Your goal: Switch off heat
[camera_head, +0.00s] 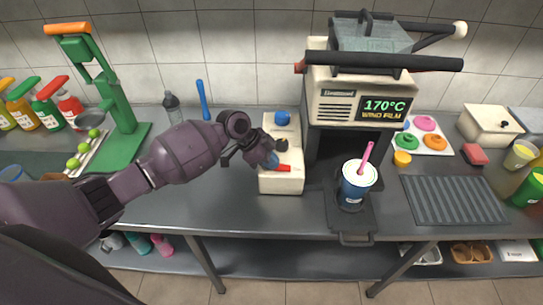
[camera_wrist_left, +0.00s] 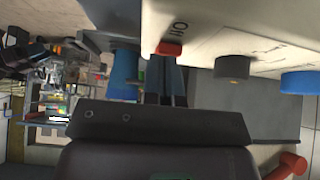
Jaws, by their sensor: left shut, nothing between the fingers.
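A cream control box (camera_head: 292,184) stands on the counter, left of the heating press (camera_head: 331,80). It carries a blue knob (camera_head: 282,118), a dark knob (camera_head: 281,145) and a red switch (camera_head: 284,168). In the left wrist view the red switch (camera_wrist_left: 168,49) shows beside the word "Off", with the dark knob (camera_wrist_left: 232,68) and blue knob (camera_wrist_left: 300,82) to its right. My left gripper (camera_head: 271,162) is shut and empty, close beside the red switch; contact cannot be told. The press display (camera_head: 384,109) reads 170°C. My right gripper is out of view.
A cup with a pink straw (camera_head: 356,184) stands on the press's front tray. A green hand press (camera_head: 118,125) and bottles (camera_head: 45,110) stand at left. A dark ribbed mat (camera_head: 453,200) lies at right. The counter left of the control box is mostly clear.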

